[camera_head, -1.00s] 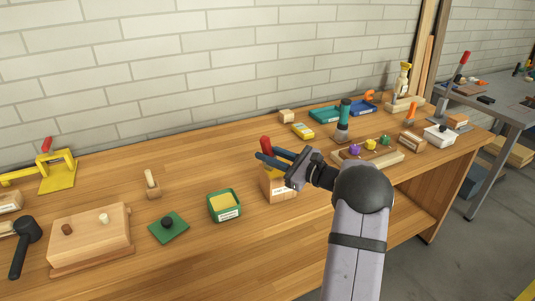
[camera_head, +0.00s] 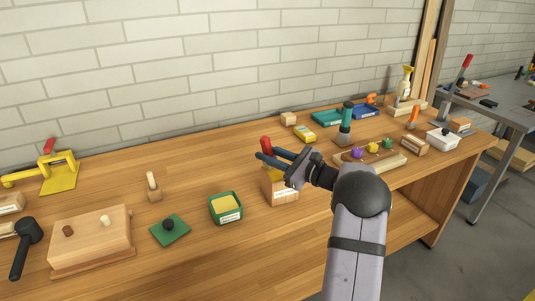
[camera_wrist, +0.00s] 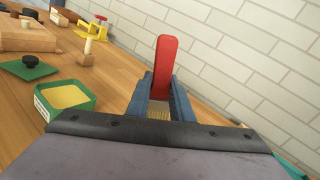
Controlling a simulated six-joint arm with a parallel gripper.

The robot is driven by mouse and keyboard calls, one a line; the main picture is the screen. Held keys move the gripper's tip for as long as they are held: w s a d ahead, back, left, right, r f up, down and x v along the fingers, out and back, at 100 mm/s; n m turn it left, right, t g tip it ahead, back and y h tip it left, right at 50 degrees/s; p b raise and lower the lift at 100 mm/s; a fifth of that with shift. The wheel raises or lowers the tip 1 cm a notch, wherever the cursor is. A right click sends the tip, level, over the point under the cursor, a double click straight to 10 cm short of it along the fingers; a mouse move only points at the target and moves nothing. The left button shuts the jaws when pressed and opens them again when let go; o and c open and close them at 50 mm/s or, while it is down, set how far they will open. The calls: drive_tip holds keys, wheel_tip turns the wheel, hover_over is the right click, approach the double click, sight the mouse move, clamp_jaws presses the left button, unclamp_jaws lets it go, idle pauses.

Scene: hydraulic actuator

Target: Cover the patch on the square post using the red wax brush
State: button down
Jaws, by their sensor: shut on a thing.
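My gripper (camera_head: 270,157) is shut on the red wax brush (camera_head: 266,142). The brush's red handle stands upright between the blue fingers in the wrist view (camera_wrist: 166,65). A tan area shows below the handle there. In the head view the gripper is just above a labelled wooden block (camera_head: 284,195); whether the brush touches it is hidden. A small pale post (camera_head: 151,181) on a wooden base stands to the left, apart from the gripper. I cannot tell whether it is the square post, and no patch can be made out.
A green tray with a yellow fill (camera_head: 226,207) and a green plate with a black knob (camera_head: 169,230) lie left of the gripper. A wooden box (camera_head: 90,238) and yellow clamp (camera_head: 58,172) are further left. Several tools crowd the right. The bench behind the tray is clear.

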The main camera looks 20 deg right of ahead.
drive_tip(key=shift+s, duration=0.8)
drive_tip(key=shift+w, duration=0.1)
drive_tip(key=shift+w, duration=1.15)
drive_tip(key=shift+s, duration=0.1)
drive_tip(key=shift+s+b, duration=0.45)
drive_tip(key=shift+s, duration=0.1)
drive_tip(key=shift+r, duration=0.15)
drive_tip(key=shift+r+p, duration=2.05)
drive_tip(key=shift+r, duration=1.35)
